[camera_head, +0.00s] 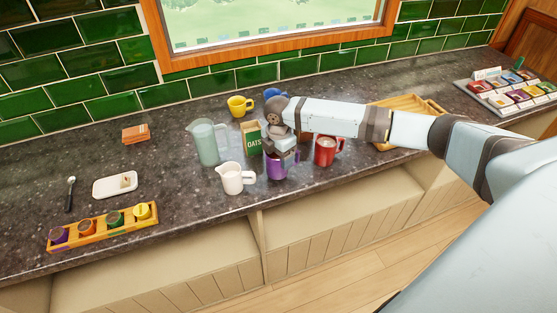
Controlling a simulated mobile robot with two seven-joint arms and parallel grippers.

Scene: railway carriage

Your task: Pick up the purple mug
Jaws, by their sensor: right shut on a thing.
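The purple mug (275,166) is near the front edge of the dark counter, between the white jug and the red mug. My right gripper (281,153) reaches in from the right and is shut on the mug's upper part. The gripper hides part of the mug's rim. The mug looks upright; I cannot tell whether it touches the counter or is slightly above it. My left gripper is not in view.
Close by stand the white jug (232,178), red mug (325,151), green oats box (251,138), glass pitcher (207,144) and yellow mug (239,106). A wooden tray (383,143) is behind my right arm. A jar rack (100,226) sits front left.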

